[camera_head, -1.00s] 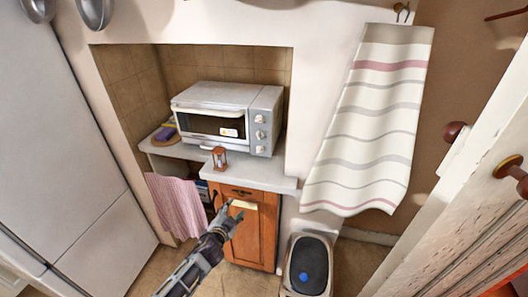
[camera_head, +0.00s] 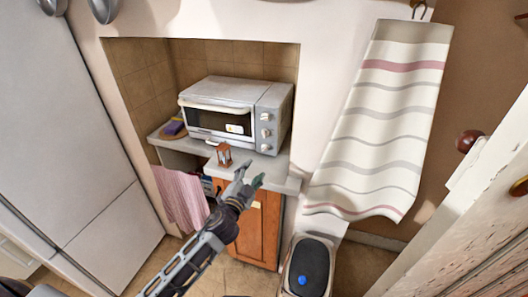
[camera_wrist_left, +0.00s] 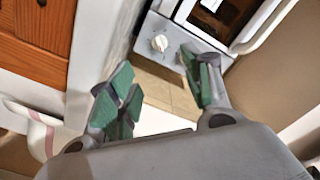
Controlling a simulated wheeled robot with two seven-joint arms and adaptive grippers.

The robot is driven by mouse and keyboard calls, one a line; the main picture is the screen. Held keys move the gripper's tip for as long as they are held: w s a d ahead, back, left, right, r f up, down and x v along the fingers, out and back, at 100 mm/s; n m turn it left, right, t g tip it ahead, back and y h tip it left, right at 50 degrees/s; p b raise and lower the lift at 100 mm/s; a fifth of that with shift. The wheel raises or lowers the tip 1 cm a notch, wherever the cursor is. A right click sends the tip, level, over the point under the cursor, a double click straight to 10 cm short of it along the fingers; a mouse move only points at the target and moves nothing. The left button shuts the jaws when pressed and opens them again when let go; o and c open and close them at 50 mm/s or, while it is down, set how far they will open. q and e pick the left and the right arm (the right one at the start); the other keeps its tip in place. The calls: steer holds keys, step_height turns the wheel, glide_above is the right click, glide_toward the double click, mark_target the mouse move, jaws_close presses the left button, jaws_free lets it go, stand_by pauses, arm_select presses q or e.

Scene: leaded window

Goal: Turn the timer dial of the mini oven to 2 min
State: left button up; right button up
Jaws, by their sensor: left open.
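The white mini oven (camera_head: 220,95) stands on a counter in the wall niche. Its right front panel carries a column of round knobs; the lowest knob (camera_head: 265,147) shows small and its marks cannot be read. In the left wrist view one oven knob (camera_wrist_left: 160,42) shows, pale with a reddish mark, beyond the fingers. My left gripper (camera_head: 250,180) is in front of and below the oven, at the counter's front edge, apart from the knobs. Its green-padded fingers (camera_wrist_left: 160,95) are open with nothing between them. My right gripper is out of view.
A small hourglass (camera_head: 224,154) stands on the counter (camera_head: 285,183) before the oven. A pink cloth (camera_head: 181,198) hangs at the left. A striped towel (camera_head: 385,120) hangs at the right. A bin (camera_head: 307,268) stands on the floor below, and a door (camera_head: 480,220) is far right.

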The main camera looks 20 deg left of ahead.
mark_target(264, 149)
arm_select(q)
steer(key=shift+w+d, duration=0.1)
steer(key=shift+w, duration=0.1)
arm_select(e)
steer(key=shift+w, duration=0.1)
arm_select(q)
steer(key=shift+w+p, duration=0.3)
steer(key=shift+w, duration=1.65)
steer(key=shift+w+d, duration=0.1)
steer(key=shift+w, duration=2.5)
steer(key=shift+w+p, duration=0.3)
steer(key=shift+w, duration=1.05)
steer(key=shift+w+d, duration=0.1)
steer(key=shift+w, duration=0.7)
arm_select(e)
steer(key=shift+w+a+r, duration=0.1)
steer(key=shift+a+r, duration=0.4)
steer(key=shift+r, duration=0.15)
